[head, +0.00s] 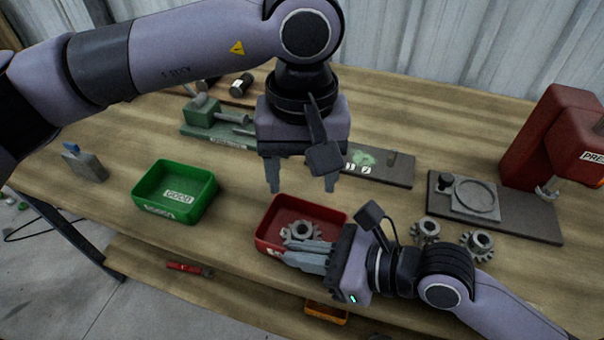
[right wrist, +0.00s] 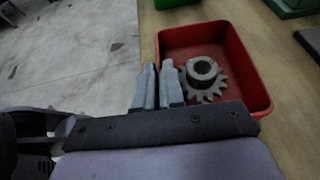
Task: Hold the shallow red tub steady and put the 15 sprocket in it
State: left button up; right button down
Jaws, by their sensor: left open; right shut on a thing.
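The shallow red tub (head: 264,230) stands near the front edge of the bench; it also shows in the right wrist view (right wrist: 240,60). A grey toothed sprocket (head: 301,230) lies inside the tub, flat on its floor with its hub up (right wrist: 203,70). I cannot read a number on it. My right gripper (head: 290,252) is shut on the tub's near wall, one finger on each side of it, as the right wrist view shows (right wrist: 158,70). My left gripper (head: 302,188) is open and empty, pointing down above the tub, apart from the sprocket.
Two more sprockets (head: 426,231) (head: 477,243) lie on the bench right of my right gripper. A green tub (head: 207,205) marked GOOD stands left. A grey plate fixture (head: 520,222) and red press (head: 550,135) are at the right. Bench between the tubs is clear.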

jog(key=c, duration=1.2)
grip_release()
jog(key=shift+o, duration=0.2)
jog(key=shift+d, duration=0.1)
